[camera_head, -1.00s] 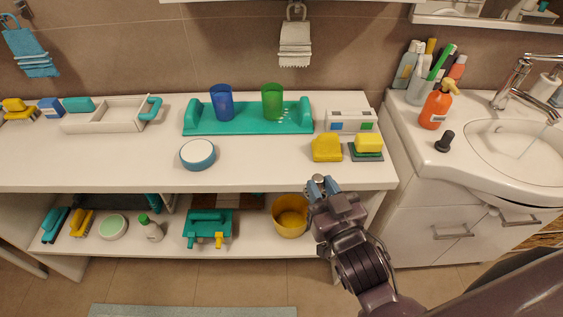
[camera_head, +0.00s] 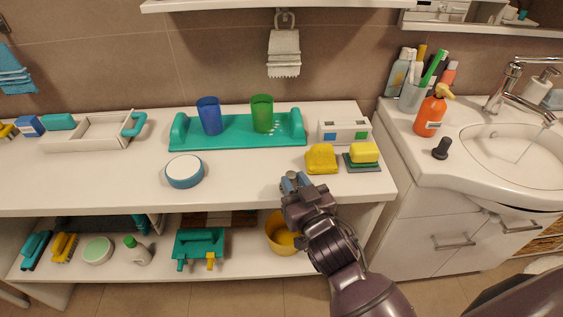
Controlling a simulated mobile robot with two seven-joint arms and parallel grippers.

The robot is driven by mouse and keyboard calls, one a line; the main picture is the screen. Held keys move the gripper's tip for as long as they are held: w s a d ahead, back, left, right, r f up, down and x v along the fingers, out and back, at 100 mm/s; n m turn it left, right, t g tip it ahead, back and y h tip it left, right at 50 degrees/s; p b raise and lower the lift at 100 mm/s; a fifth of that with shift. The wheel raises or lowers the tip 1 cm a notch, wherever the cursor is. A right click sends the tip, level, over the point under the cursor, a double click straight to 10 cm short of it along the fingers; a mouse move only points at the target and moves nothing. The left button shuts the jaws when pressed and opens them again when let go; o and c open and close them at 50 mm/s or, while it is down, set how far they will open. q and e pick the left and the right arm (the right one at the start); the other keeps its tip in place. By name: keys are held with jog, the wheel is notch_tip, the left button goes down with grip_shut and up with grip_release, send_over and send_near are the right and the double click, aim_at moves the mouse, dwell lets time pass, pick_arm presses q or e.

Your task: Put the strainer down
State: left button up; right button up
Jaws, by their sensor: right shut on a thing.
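My right gripper (camera_head: 292,184) is over the front edge of the white counter, in front of and left of the yellow sponge-like block. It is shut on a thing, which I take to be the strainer. The hand hides that thing, and its shape cannot be made out. My left gripper is not in view.
The white counter (camera_head: 245,169) has clear room between the round blue-and-white container (camera_head: 184,172) and the yellow block (camera_head: 321,158). Behind stand a blue cup (camera_head: 209,116) and a green cup (camera_head: 262,114) on a teal tray (camera_head: 180,132). A yellow bucket (camera_head: 277,240) stands below.

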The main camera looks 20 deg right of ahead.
jog(key=w, duration=0.7)
jog(key=shift+w+a, duration=0.1)
jog(key=shift+f+b, duration=0.35)
jog(key=shift+f, duration=0.1)
jog(key=o, duration=0.9)
